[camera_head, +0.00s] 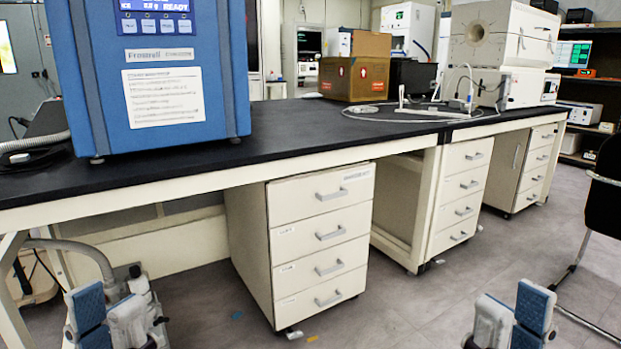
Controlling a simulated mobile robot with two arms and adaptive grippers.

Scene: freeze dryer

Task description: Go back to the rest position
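My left gripper (112,314) shows at the bottom left, low in front of the bench. My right gripper (512,318) shows at the bottom right, over the grey floor. Both are cut off by the lower picture edge, with blue and light grey parts showing. I cannot tell whether their fingers are open or shut. I see nothing held in either. The blue freeze dryer (168,95) stands on the black bench top (290,128) at the left. Its display is lit and a white label is on its front.
White drawer units (321,235) stand under the bench. A brown box (353,79), a tubing stand (402,104) and a white furnace-like unit (500,35) are on the bench. A black chair (604,205) stands at the right edge. Floor between bench and chair is clear.

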